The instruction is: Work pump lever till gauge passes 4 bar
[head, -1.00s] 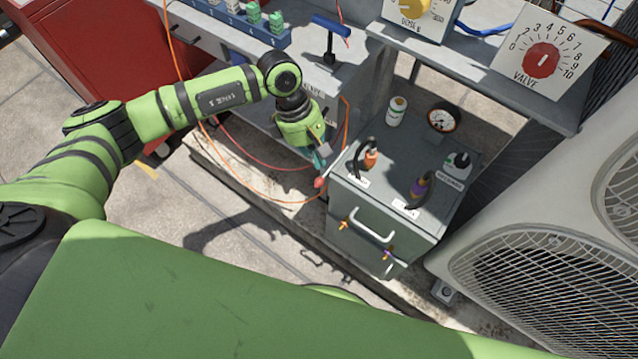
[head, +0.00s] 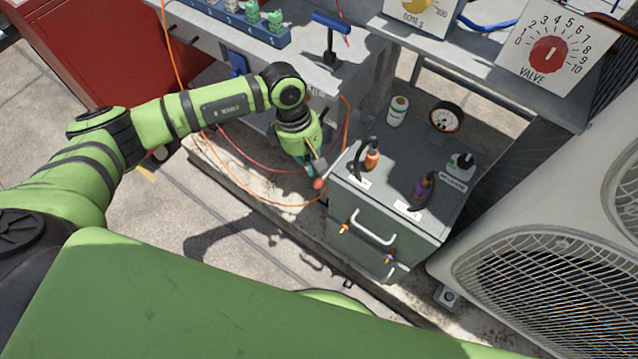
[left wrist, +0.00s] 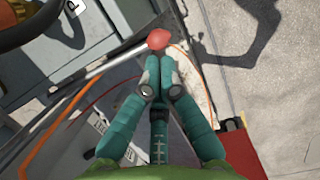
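The pump lever is a thin rod with a red ball knob (head: 318,184) at the left side of a grey cabinet (head: 408,160). The round gauge (head: 445,117) stands on the cabinet's back edge, with a white face and dark rim; its reading is too small to tell. My left gripper (head: 314,170) points down at the knob. In the left wrist view its teal fingertips (left wrist: 160,66) are together just below the red knob (left wrist: 158,39), the rod running off to the left. I cannot tell whether they touch it. My right gripper is not in view.
Orange and purple-collared plugs (head: 372,158) with black cables and a white bottle (head: 397,110) stand on the cabinet. A bench with a valve dial (head: 549,53) lies behind. A large condenser unit (head: 545,230) blocks the right. An orange cable loops behind the gripper.

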